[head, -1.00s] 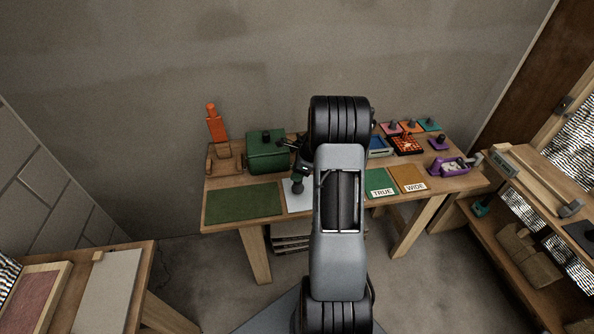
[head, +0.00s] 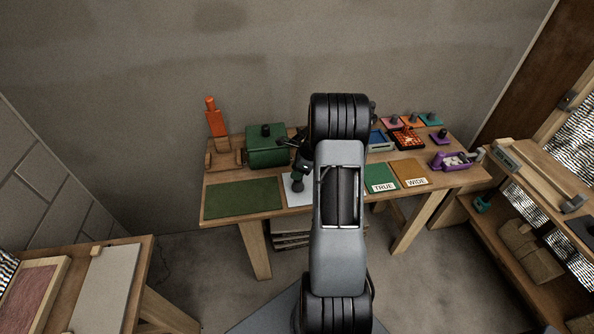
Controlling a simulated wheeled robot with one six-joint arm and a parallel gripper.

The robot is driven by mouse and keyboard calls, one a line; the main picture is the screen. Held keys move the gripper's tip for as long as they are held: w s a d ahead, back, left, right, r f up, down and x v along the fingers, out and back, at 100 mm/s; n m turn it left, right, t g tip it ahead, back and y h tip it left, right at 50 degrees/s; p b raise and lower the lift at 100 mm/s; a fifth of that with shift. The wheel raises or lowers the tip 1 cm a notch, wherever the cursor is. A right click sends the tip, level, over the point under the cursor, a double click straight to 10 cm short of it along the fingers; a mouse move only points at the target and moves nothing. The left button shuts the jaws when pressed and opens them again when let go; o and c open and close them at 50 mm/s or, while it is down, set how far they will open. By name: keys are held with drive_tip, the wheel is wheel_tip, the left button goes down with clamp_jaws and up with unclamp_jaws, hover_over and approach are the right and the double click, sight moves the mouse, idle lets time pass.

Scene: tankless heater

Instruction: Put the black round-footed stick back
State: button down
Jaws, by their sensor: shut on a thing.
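My gripper (head: 302,168) is a small dark shape left of my forearm, pointing down over the white mat (head: 292,200) on the workbench. A dark thing with a rounded lower end, which looks like the black round-footed stick (head: 297,186), is at its tip. The gripper is shut on it. The fingers and the stick's upper part blend together, dark on dark. I cannot tell whether the round foot touches the mat or hangs just above it. My arm hides the bench to the right of the mat.
The green box (head: 266,153) with a black knob stands behind the mat. Right of my arm are TRUE (head: 379,179) and WIDE (head: 410,175) mats, a red tray (head: 408,139) and a purple holder (head: 450,162).

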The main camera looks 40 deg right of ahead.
drive_tip(key=shift+f, duration=0.4)
drive_tip(key=c, duration=0.7)
unclamp_jaws()
drive_tip(key=b+v, duration=0.1)
drive_tip(key=v, duration=1.2)
drive_tip(key=shift+s+d+r+b, duration=0.15)
drive_tip(key=shift+r+b, duration=0.2)
